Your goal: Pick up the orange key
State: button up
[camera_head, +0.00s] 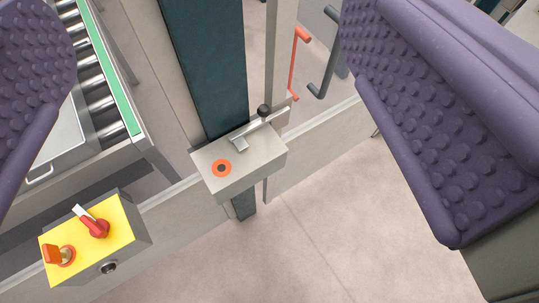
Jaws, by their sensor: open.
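The orange key (53,254) stands in a lock on the top of a yellow-topped box (115,243) at the lower left. A red ring is around its base. My gripper (226,195) is open and empty, with one purple studded finger at the upper left and one at the right. The key is below the left finger in the picture, outside the gap between the fingers. Nothing covers the key.
A red rotary switch (95,228) with a white end is close beside the key. A grey box (240,163) with an orange-ringed dark hole and a black-knobbed lever stands between the fingers. A roller conveyor (98,75) is at upper left. Pale floor is clear at lower middle.

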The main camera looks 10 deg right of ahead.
aim_at(52, 254)
jog(key=u, duration=1.35)
jog(key=i+j, duration=0.6)
jog(key=u, duration=0.05)
